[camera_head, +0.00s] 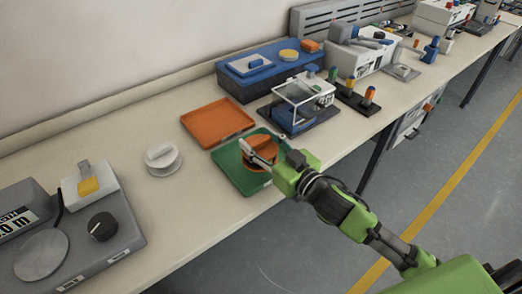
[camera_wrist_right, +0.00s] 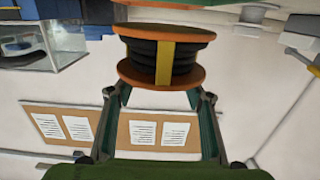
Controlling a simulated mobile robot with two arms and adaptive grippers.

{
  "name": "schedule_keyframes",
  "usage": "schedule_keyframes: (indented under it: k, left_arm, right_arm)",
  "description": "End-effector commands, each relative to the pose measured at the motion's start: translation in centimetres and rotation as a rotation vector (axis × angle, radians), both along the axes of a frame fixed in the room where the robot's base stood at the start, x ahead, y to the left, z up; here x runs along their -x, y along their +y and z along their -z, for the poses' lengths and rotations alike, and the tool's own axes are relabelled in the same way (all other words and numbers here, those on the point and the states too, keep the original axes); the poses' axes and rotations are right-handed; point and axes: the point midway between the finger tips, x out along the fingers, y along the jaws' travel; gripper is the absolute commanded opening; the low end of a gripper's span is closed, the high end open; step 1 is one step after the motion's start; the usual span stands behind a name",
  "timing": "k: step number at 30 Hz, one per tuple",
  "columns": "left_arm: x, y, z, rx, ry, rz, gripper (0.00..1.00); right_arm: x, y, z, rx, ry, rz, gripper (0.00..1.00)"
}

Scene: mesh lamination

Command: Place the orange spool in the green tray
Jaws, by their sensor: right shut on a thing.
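The orange spool (camera_head: 257,147) is over the green tray (camera_head: 232,171) in the head view, partly hidden by my gripper. In the right wrist view the spool (camera_wrist_right: 166,52) shows orange end discs, a black wound middle and a yellow band. My right gripper (camera_head: 262,160) is shut on the spool; its two fingers (camera_wrist_right: 160,92) lie on either side of the near disc. A strip of green shows just beyond the far disc in the wrist view. I cannot tell whether the spool touches the tray floor. My left gripper is not in view.
An empty orange tray (camera_head: 217,121) lies just behind the green tray. A white spool (camera_head: 162,157) stands to the left. A clear-covered machine (camera_head: 300,105) stands close on the right. Grey equipment (camera_head: 105,226) is at the left end, and the table's front edge is near.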

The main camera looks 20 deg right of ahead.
Motion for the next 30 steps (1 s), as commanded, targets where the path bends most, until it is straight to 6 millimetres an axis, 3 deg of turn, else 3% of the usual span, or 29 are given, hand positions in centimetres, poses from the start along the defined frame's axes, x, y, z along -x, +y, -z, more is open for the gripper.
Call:
schedule_keyframes:
  k: [7, 12, 25, 26, 27, 30]
  left_arm:
    - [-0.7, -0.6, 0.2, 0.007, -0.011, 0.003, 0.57]
    - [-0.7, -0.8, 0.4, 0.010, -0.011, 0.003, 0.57]
    - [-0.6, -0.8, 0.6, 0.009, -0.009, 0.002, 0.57]
    - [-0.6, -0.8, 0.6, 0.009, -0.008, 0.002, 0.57]
    - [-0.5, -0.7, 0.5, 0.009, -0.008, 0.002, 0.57]
    - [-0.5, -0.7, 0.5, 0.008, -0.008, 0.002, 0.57]
  right_arm:
    - [-1.4, -0.8, 1.9, 0.000, -0.001, 0.001, 0.20]
    - [-1.2, -0.7, 4.3, -0.002, 0.001, 0.000, 0.20]
    - [-1.2, -0.7, 5.1, 0.000, -0.001, -0.001, 0.20]
    - [-1.2, -0.7, 5.0, 0.000, -0.001, -0.001, 0.52]
    - [-1.2, -0.7, 5.0, 0.001, -0.001, -0.001, 0.63]
    - [-1.2, -0.7, 5.0, 0.001, 0.000, -0.001, 0.64]
